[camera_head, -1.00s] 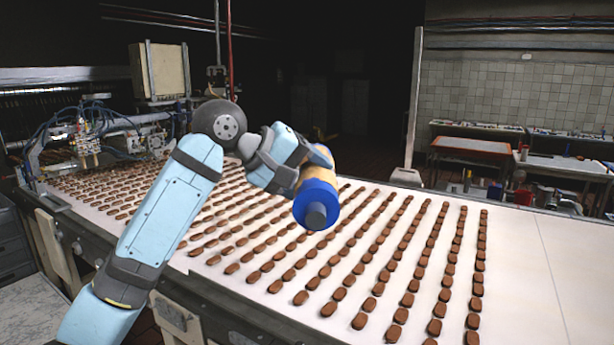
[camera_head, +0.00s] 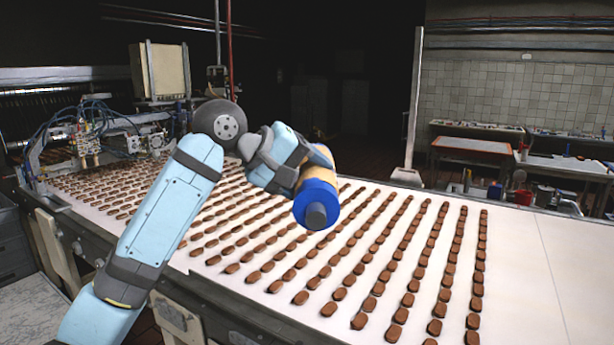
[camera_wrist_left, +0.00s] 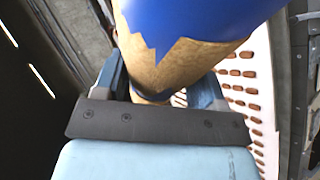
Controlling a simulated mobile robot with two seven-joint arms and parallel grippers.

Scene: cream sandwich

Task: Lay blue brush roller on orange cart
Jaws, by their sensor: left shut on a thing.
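The blue brush roller (camera_head: 317,200) has a blue end with a grey tip and a tan middle. My left gripper holds it above the conveyor, its blue end toward the head camera. In the left wrist view the roller's tan part (camera_wrist_left: 165,65) sits between the two fingers of my left gripper (camera_wrist_left: 160,85), with a jagged blue end above it. In the head view the fingers are mostly hidden behind the roller and wrist. My right gripper is not in view.
A wide white conveyor (camera_head: 560,290) with rows of brown biscuits lies below the arm. A machine with blue hoses (camera_head: 90,135) stands at the left. A pale post (camera_head: 414,110) rises behind the conveyor.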

